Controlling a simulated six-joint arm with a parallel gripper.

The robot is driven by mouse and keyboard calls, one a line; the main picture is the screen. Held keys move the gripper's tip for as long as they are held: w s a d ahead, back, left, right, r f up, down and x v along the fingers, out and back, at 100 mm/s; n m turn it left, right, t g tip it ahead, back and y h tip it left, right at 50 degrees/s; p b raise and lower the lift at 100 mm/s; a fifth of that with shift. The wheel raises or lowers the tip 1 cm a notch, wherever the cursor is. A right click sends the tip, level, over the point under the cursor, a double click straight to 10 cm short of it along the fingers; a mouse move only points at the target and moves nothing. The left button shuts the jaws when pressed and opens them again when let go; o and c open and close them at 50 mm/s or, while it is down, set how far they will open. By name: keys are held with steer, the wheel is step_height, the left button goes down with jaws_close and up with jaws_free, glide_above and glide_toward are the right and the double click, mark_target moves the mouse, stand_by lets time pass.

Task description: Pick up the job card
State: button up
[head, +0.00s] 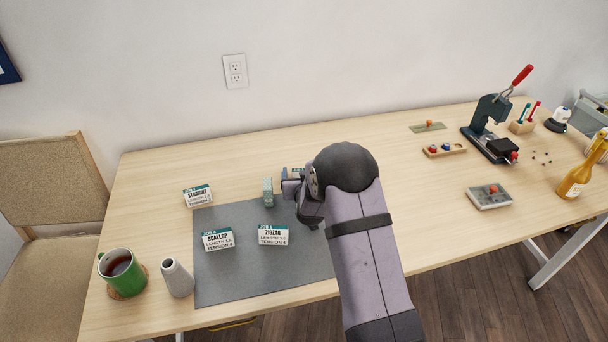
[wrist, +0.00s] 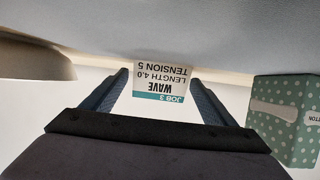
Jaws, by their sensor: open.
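Several job cards show in the head view: a STRAIGHT card (head: 198,196), a SCALLOP card (head: 218,239) and a ZIGZAG card (head: 273,235). A fourth card (head: 297,172) stands behind my gripper (head: 292,188), mostly hidden. In the wrist view, a white and teal card reading JOB 3, WAVE, LENGTH 4.0, TENSION 5 (wrist: 160,84) appears upside down. It shows between the two fingers of my gripper (wrist: 159,76), which are open with gaps on both sides. I cannot tell how far beyond the fingertips the card is.
A dotted green box (head: 268,192) stands close left of my gripper; it also shows in the wrist view (wrist: 290,115). A grey mat (head: 230,285) lies below. A green mug (head: 115,268) and grey vase (head: 177,278) stand at left. A press (head: 490,125) stands far right.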

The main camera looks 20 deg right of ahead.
steer(key=c, duration=1.1)
